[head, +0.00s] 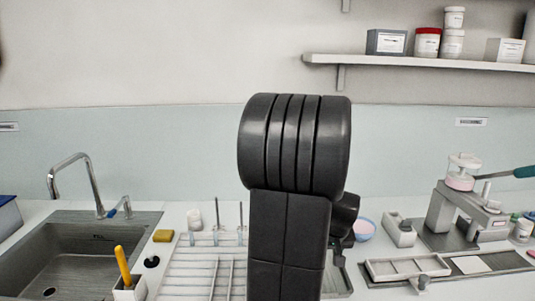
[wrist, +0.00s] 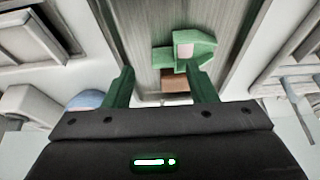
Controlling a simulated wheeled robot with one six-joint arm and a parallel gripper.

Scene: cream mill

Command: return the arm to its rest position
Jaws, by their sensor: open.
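My arm (head: 290,220) rises black in the middle of the head view and hides the counter behind it. My gripper is not clearly seen there. In the wrist view my gripper (wrist: 161,84) has its two green fingers spread apart, with nothing held between them. Beyond the fingertips, a green piece with a pale face (wrist: 184,50) and a brown block (wrist: 180,84) lie on a grey ribbed tray (wrist: 140,45). Whether the right finger touches the green piece I cannot tell.
A sink (head: 60,255) with a faucet (head: 88,185) is at left, beside a drying rack (head: 190,268). A bowl (head: 364,229), a mill-like device (head: 462,210) and a shallow tray (head: 405,268) stand at right. A shelf (head: 420,63) with jars hangs above.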

